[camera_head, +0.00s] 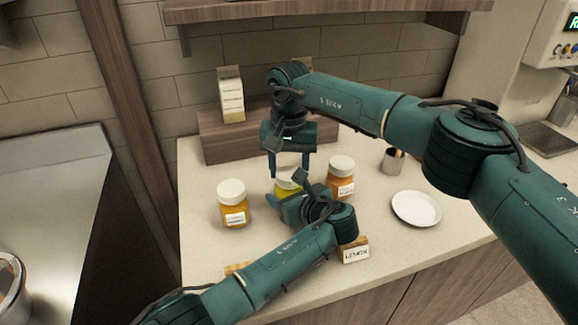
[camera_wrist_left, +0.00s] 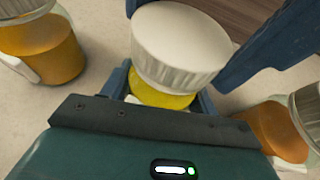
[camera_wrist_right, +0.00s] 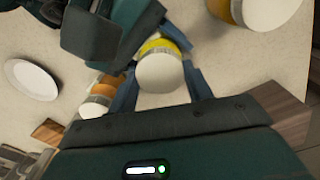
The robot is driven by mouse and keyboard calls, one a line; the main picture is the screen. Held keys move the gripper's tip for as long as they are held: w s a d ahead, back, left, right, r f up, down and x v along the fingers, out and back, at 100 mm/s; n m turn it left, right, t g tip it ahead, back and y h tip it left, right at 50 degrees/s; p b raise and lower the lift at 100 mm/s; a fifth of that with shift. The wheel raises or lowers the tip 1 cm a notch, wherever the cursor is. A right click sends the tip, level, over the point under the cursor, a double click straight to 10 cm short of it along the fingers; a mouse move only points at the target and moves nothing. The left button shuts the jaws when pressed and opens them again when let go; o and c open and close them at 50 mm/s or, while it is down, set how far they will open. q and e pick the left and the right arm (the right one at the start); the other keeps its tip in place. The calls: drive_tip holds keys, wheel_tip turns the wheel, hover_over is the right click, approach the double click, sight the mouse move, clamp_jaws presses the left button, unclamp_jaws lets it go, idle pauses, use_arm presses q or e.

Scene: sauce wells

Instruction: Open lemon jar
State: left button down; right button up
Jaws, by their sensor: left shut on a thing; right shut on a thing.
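The yellow jar (camera_head: 285,189) with a white lid stands on the counter between two orange jars. My left gripper (camera_head: 282,203) is low at its front, shut on the jar body. In the left wrist view the yellow body (camera_wrist_left: 160,95) shows just under the white lid (camera_wrist_left: 178,48). My right gripper (camera_head: 290,174) points down from above, shut on the lid, with a finger on each side. The right wrist view shows the lid (camera_wrist_right: 160,73) between those fingers. I cannot tell whether the lid is loose. The jar's label is mostly hidden.
One orange jar (camera_head: 234,206) stands to the left and another (camera_head: 341,178) to the right, both close. A wooden block reading LEMON (camera_head: 355,251) is at the front. A white plate (camera_head: 416,208) and a small cup (camera_head: 392,160) are at right. A wooden riser (camera_head: 225,140) with a carton (camera_head: 231,95) is behind.

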sight(289, 172)
drive_tip(key=shift+r, duration=0.2)
drive_tip(key=shift+r, duration=0.9)
drive_tip(key=shift+r, duration=2)
use_arm(q)
drive_tip(key=shift+c, duration=1.6)
unclamp_jaws()
drive_tip(key=v, duration=1.2)
use_arm(e)
drive_tip(key=shift+r, duration=0.15)
